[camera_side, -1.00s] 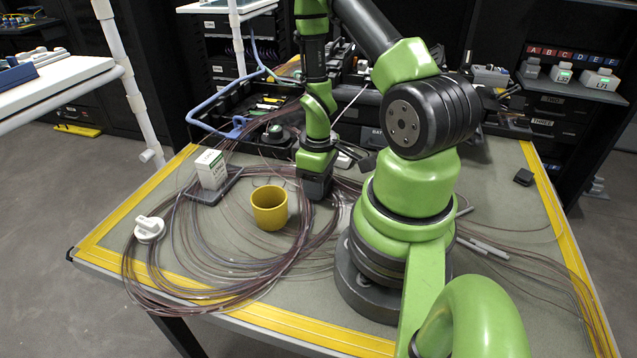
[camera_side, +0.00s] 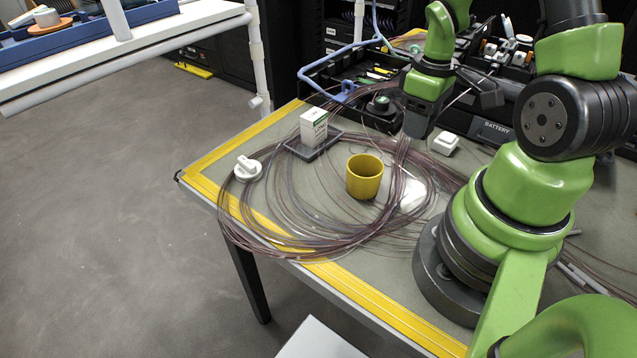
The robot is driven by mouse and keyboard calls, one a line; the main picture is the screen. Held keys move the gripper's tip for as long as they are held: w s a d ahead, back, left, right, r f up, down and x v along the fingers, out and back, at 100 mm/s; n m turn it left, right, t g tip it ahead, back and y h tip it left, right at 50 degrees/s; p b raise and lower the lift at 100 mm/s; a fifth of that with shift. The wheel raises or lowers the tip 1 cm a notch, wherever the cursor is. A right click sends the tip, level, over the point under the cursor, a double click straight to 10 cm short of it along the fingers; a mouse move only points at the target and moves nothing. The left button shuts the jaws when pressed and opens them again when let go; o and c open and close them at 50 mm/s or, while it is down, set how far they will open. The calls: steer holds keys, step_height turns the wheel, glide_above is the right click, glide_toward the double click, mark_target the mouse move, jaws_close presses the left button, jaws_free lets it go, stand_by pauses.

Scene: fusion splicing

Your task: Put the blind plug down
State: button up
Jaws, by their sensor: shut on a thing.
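My gripper (camera_side: 420,126) hangs above the back of the table, behind and to the right of the yellow cup (camera_side: 364,178), pointing down. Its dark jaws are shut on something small. I cannot make out the blind plug itself; the jaws and the distance hide it. A pale, whitish shape (camera_side: 412,195) shows among the loops of fibre below the gripper, just right of the cup; I cannot tell what it is.
Loops of brownish fibre (camera_side: 290,222) cover much of the table. A white box (camera_side: 314,127) stands on a dark tray (camera_side: 301,151), with a white knob-like piece (camera_side: 247,168) in front. A small white block (camera_side: 445,143) and black organiser (camera_side: 352,114) lie behind.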

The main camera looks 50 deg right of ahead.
steer(key=w+a+n, duration=0.5)
steer(key=w+a, duration=0.3)
steer(key=w, duration=0.1)
steer(key=n, duration=0.4)
glide_above(295, 202)
step_height(295, 202, down, 5)
steer(key=shift+f, duration=2.4)
steer(key=shift+f, duration=0.1)
steer(key=o, duration=0.9)
steer(key=shift+o, duration=0.2)
